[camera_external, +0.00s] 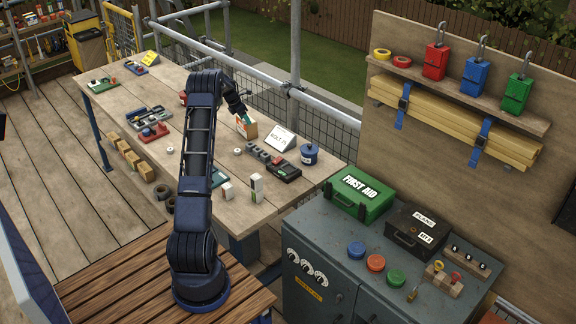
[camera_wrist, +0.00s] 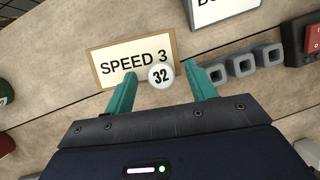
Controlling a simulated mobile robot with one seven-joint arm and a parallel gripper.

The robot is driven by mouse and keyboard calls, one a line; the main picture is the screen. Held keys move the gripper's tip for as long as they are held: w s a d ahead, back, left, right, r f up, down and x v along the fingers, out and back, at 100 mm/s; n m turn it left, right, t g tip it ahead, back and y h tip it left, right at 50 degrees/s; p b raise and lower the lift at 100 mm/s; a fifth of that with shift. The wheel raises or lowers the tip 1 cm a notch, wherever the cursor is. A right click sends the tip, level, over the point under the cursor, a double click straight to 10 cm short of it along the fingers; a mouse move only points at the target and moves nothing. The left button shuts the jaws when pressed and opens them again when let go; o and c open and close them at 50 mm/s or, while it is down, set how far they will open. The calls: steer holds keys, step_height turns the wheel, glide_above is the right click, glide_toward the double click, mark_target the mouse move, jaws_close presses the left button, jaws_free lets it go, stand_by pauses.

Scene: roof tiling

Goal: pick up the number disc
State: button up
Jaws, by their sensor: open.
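The number disc (camera_wrist: 161,75) is a small white round piece marked 32. In the wrist view it lies between my gripper's fingertips, over the lower right edge of a wooden-framed SPEED 3 card (camera_wrist: 133,60). My gripper (camera_wrist: 163,82) has two teal fingers, spread apart and empty, one on each side of the disc with gaps between. In the external view my gripper (camera_external: 243,116) reaches down over the workbench beside the wooden card (camera_external: 247,131). The disc cannot be made out there.
Right of my gripper a row of grey square blocks (camera_wrist: 243,62) sits close to the right finger. A white sign (camera_external: 279,138), a blue pot (camera_external: 310,154) and a dark box with a red top (camera_external: 285,171) stand farther right on the bench (camera_external: 215,122).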

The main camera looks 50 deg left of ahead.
steer(key=c, duration=1.1)
step_height(320, 180, up, 20)
steer(key=w+a+t, duration=0.1)
steer(key=w+a, duration=0.2)
steer(key=f, duration=1.9)
steer(key=shift+s+d+f, duration=0.1)
steer(key=shift+s+f, duration=0.1)
steer(key=shift+f, duration=0.2)
